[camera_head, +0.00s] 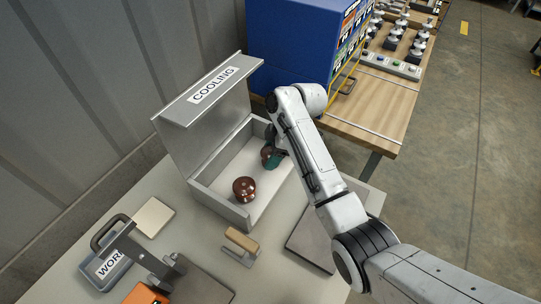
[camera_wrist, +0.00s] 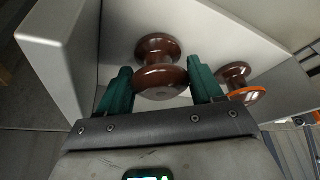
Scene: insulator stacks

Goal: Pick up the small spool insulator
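A brown, glossy spool insulator (camera_wrist: 160,68) with two round flanges shows between my gripper's green fingers in the wrist view. My gripper (camera_wrist: 161,80) is open, one finger on each side of it. Its near flange almost fills the gap; I cannot tell whether the fingers touch it. A second brown insulator (camera_wrist: 238,84) with an orange rim is just right of the right finger. In the head view, my gripper (camera_head: 271,158) is low in the box, and a reddish-brown insulator (camera_head: 265,153) is mostly hidden by it. Another brown insulator (camera_head: 244,189) stands clear at the box's front.
The grey box (camera_head: 209,196) labelled COOLING has its lid (camera_head: 208,92) raised at the back, and its walls surround my gripper. A wooden-handled tool (camera_head: 241,240), flat plates and an orange object (camera_head: 146,295) lie in front. A blue cabinet (camera_head: 290,45) stands behind right.

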